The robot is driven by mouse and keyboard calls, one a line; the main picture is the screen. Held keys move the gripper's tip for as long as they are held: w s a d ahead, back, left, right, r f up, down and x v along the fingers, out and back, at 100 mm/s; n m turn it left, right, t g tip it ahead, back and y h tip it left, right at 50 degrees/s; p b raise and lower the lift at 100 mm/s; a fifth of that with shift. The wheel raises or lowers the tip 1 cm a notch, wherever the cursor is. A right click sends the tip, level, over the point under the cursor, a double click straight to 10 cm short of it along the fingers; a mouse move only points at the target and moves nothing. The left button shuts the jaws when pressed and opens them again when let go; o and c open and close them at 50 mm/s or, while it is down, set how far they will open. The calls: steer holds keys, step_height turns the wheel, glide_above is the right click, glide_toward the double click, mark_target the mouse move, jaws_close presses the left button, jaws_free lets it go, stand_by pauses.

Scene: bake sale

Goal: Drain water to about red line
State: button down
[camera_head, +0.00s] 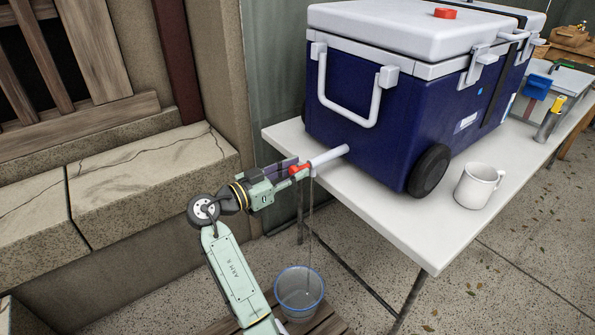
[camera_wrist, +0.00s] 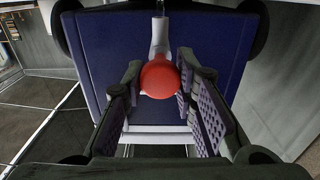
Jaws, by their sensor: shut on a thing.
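A blue cooler (camera_head: 375,125) with a white lid stands on the table, with a white drain spout (camera_head: 329,156) sticking out of its side. A red valve knob (camera_head: 300,169) sits at the spout's outer end. My gripper (camera_head: 290,170) is shut on this knob; in the wrist view the red knob (camera_wrist: 160,78) sits between the two fingers. A thin stream (camera_head: 311,215) falls from the spout toward a clear bucket (camera_head: 300,290) with a blue rim below. I cannot make out a red line or the water level in the bucket.
The white table (camera_head: 400,225) holds the cooler and a white mug (camera_head: 478,186) near its front edge. The bucket stands on a slatted wooden surface (camera_head: 330,324) close to my arm. A stone ledge (camera_head: 150,170) runs along the left.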

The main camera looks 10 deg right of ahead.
steer(key=shift+s+a, duration=0.2)
steer(key=shift+a, duration=0.3)
steer(key=c, duration=1.3)
jaws_free()
steer(key=shift+a, duration=0.1)
steer(key=v, duration=1.2)
